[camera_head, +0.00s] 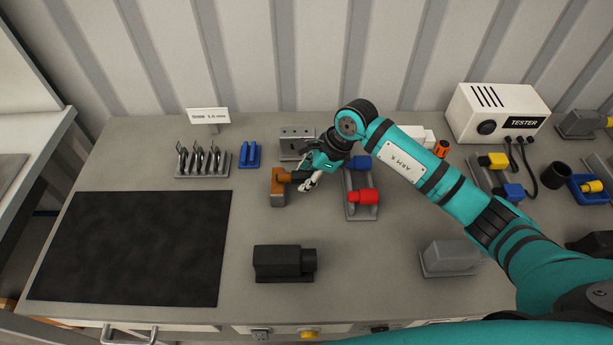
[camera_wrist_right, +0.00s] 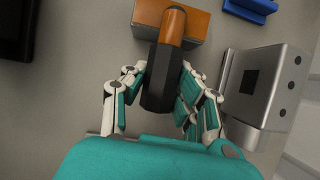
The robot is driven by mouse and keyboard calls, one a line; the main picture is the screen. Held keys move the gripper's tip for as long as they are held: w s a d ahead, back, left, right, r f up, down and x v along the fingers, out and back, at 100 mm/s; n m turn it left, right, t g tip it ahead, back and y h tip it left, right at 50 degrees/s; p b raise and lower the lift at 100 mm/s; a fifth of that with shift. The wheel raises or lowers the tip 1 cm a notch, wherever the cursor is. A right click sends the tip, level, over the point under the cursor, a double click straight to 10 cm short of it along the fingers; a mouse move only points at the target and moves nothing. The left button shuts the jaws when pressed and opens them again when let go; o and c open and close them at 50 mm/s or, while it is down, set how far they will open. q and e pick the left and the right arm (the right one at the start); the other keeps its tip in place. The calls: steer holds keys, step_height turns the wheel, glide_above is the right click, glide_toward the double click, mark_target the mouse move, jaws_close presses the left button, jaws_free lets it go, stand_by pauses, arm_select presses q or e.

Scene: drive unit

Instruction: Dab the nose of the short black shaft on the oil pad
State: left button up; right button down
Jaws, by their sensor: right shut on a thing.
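My right gripper (camera_head: 304,181) is shut on the short black shaft (camera_wrist_right: 159,82), a dark faceted body that shows between the fingers in the wrist view. A rounded orange-brown nose (camera_wrist_right: 172,24) extends from its far end. The nose lies in front of or over an orange-brown block (camera_wrist_right: 146,14), perhaps the oil pad. This block (camera_head: 279,198) stands on the bench just left of the gripper in the head view. I cannot tell whether nose and block touch. My left gripper is out of view.
A grey metal block (camera_wrist_right: 263,88) stands close beside the right gripper. A grey fixture with a red part (camera_head: 363,196) is to its right. A black unit (camera_head: 284,263) sits nearer the front. A dark mat (camera_head: 130,250) covers the left, with a slotted rack (camera_head: 203,162) behind it.

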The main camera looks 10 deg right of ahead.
mark_target(299, 173)
stand_by(0.4)
steer(key=shift+r+p, duration=1.5)
steer(key=shift+r, duration=1)
